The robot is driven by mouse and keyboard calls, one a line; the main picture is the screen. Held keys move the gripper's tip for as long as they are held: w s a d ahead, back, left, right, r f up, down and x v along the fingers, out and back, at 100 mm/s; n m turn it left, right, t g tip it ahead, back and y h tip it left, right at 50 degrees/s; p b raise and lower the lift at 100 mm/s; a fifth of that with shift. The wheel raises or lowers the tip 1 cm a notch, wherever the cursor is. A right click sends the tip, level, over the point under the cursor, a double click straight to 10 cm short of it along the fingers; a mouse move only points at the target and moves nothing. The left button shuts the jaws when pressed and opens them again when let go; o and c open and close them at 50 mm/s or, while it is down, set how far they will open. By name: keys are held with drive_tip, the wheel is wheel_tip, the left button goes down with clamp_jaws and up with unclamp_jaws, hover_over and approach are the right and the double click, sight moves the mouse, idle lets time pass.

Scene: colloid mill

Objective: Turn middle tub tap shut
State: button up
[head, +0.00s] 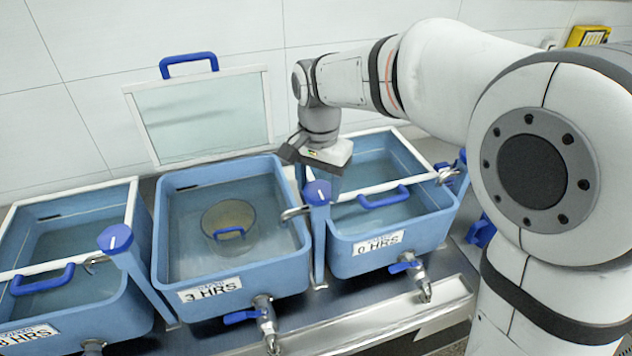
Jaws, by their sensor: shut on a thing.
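The middle tub (225,283) is blue, labelled 3 HRS, and holds water. Its tap is a blue post with a round blue knob (318,193) on top, standing between the middle and right tubs. A metal spout (293,213) points from it over the middle tub. My gripper (321,178) points down from above and is shut on the knob. The fingertips and much of the knob are hard to see under the gripper body, so the knob's turn angle cannot be told.
The left tub (140,295) and right tub (395,258), labelled 0 HRS, have glass lids down. The middle lid (205,118) stands raised at the wall. A round container (228,218) sits in the middle tub. Another tap knob (116,238) stands left. Drain valves (265,315) line the front.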

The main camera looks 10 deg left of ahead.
sight(318, 190)
drive_tip(key=shift+s+f, duration=0.15)
drive_tip(key=o, duration=0.8)
drive_tip(key=shift+s, duration=0.1)
drive_tip(key=shift+o, duration=0.9)
drive_tip(key=shift+r, duration=0.2)
drive_tip(key=shift+r+b, duration=0.35)
drive_tip(key=shift+r, duration=3.5)
